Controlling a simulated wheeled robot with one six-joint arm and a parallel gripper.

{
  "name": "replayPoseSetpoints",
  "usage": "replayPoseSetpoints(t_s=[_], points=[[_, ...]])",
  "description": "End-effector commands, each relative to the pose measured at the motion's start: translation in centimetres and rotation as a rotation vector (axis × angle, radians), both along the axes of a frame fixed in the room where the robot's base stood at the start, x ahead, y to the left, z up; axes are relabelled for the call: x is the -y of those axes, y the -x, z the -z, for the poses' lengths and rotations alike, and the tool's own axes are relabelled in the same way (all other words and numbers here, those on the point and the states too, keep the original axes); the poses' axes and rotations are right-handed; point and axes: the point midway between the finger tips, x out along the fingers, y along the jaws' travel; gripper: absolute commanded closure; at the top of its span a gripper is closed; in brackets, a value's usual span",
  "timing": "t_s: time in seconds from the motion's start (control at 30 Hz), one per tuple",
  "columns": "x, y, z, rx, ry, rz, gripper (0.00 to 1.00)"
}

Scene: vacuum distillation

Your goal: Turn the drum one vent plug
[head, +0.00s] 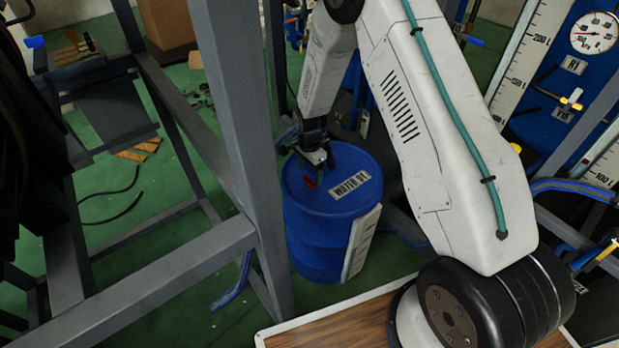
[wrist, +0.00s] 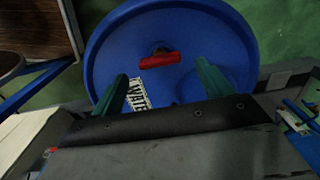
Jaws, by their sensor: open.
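The blue drum (head: 318,232) labelled "WATER 01" stands upright on the green floor in the head view. Its lid (wrist: 195,30) fills the middle of the wrist view. The red vent plug (wrist: 153,61) sits on the lid, with its bar lying nearly crosswise in the wrist view. In the head view the plug (head: 310,183) shows as a small red spot just below my gripper (head: 318,163). In the wrist view my gripper (wrist: 164,88) is open, with its two green fingers apart and nothing between them. The plug appears beyond the fingertips, between their lines.
A grey steel frame post (head: 240,120) stands close left of the drum, with a crossbeam (head: 170,272) low at left. A wood-topped surface (head: 340,318) lies in front. Blue tanks with gauges (head: 594,33) stand at right. Open green floor shows at left.

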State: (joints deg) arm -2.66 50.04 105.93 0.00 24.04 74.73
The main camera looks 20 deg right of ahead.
Motion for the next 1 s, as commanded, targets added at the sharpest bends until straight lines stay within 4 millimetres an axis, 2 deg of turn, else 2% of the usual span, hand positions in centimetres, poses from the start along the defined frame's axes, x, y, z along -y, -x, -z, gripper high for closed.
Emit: replayPoseSetpoints(t_s=[0.1, 0.23, 0.6, 0.77, 1.0], points=[[0.0, 0.1, 2.0, -0.002, 0.0, 0.0, 0.22], [0.0, 0.0, 3.4, -0.001, 0.0, -0.001, 0.22], [0.0, 0.0, 4.0, 0.001, 0.0, -0.001, 0.22], [0.0, 0.0, 4.0, 0.0, 0.0, -0.001, 0.66], [0.0, 0.0, 4.0, 0.001, 0.0, -0.009, 0.67]])
